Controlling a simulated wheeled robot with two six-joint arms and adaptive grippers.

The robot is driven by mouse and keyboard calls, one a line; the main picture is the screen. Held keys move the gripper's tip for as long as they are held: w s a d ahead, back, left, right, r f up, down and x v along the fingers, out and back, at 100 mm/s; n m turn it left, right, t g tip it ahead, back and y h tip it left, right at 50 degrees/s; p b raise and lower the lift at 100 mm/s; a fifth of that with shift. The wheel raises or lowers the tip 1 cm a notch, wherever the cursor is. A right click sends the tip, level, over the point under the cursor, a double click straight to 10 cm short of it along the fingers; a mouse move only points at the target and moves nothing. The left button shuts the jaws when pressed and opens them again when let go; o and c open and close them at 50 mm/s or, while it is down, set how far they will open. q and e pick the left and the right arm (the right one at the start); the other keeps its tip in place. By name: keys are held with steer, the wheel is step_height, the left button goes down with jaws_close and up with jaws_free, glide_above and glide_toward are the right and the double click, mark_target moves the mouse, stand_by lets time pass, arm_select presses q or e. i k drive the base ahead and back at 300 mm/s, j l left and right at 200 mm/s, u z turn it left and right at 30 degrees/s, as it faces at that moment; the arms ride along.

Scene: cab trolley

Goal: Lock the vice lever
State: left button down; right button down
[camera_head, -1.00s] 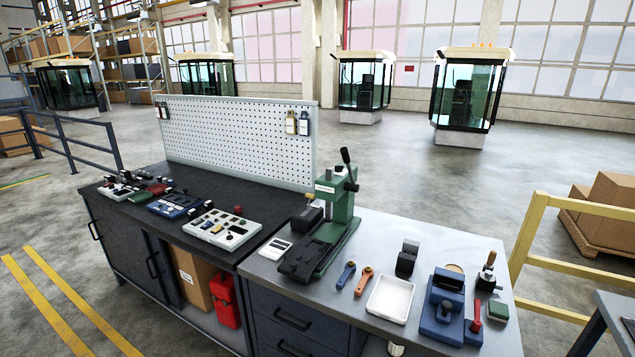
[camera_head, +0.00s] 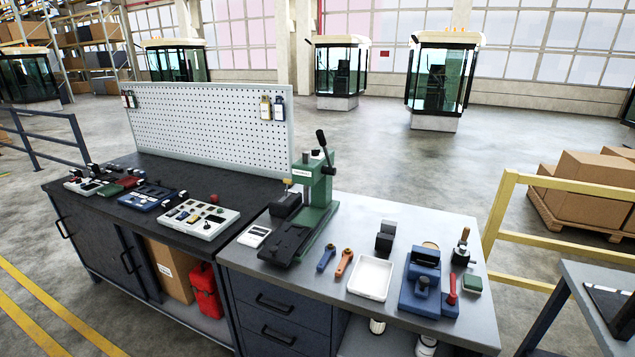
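The blue vice (camera_head: 421,283) stands near the right end of the grey bench top. A red-handled lever (camera_head: 452,290) sits upright at its right side. I cannot tell from here whether the lever is locked. Neither of my grippers shows in the head view.
A white tray (camera_head: 371,278), an orange wrench-like tool (camera_head: 344,263) and a blue one (camera_head: 326,258) lie left of the vice. A green press (camera_head: 315,200) stands further left. A yellow rail (camera_head: 545,240) and a second table (camera_head: 600,300) are to the right.

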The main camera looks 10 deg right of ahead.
mark_target(452, 296)
steer(key=z, duration=1.3)
steer(key=i+j, duration=0.05)
